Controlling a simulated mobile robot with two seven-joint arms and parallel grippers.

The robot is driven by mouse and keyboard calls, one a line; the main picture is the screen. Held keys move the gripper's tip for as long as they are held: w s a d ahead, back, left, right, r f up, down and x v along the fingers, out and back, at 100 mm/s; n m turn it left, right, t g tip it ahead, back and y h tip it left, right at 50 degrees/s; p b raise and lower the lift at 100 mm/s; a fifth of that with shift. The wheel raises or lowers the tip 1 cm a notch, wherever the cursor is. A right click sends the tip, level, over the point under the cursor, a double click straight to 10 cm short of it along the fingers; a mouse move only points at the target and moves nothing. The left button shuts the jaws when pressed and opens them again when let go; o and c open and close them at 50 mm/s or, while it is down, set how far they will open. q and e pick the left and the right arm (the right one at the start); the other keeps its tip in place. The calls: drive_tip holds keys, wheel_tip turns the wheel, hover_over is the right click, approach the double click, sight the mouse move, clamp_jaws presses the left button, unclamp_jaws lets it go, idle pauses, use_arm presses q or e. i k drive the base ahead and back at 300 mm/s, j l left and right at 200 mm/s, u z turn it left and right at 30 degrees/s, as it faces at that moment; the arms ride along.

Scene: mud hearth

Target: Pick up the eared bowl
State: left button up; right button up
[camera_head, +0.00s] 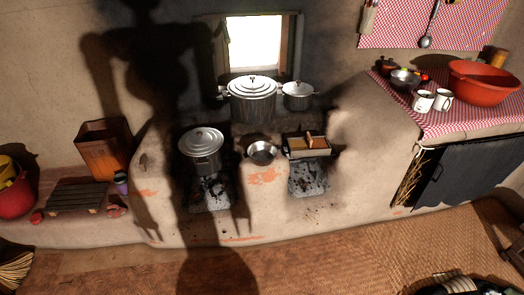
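A small shiny metal bowl (261,152) sits on the front of the mud hearth, between the two fire openings. A second small metal bowl (405,79) stands on the checked cloth of the counter at the right. Both are too small in view to tell which one has ears.
On the hearth (340,185) are a lidded pot (201,150), a large lidded pot (252,99), a smaller pot (297,95) and a rectangular tray (307,153). White mugs (422,101) and a red basin (484,82) crowd the counter. The woven floor mat (330,265) is mostly clear.

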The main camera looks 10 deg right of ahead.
sight(260, 153)
drive_tip(key=i+l+u, duration=0.1)
drive_tip(key=i+l, duration=0.2)
drive_tip(key=i+l+u, duration=0.1)
drive_tip(key=i+l, duration=0.15)
drive_tip(key=l, duration=0.2)
drive_tip(key=i+l+u, duration=0.1)
drive_tip(key=i+l, duration=0.15)
drive_tip(key=l, duration=0.15)
drive_tip(key=i+l, duration=0.25)
drive_tip(key=l, duration=0.15)
drive_tip(key=i+u, duration=0.05)
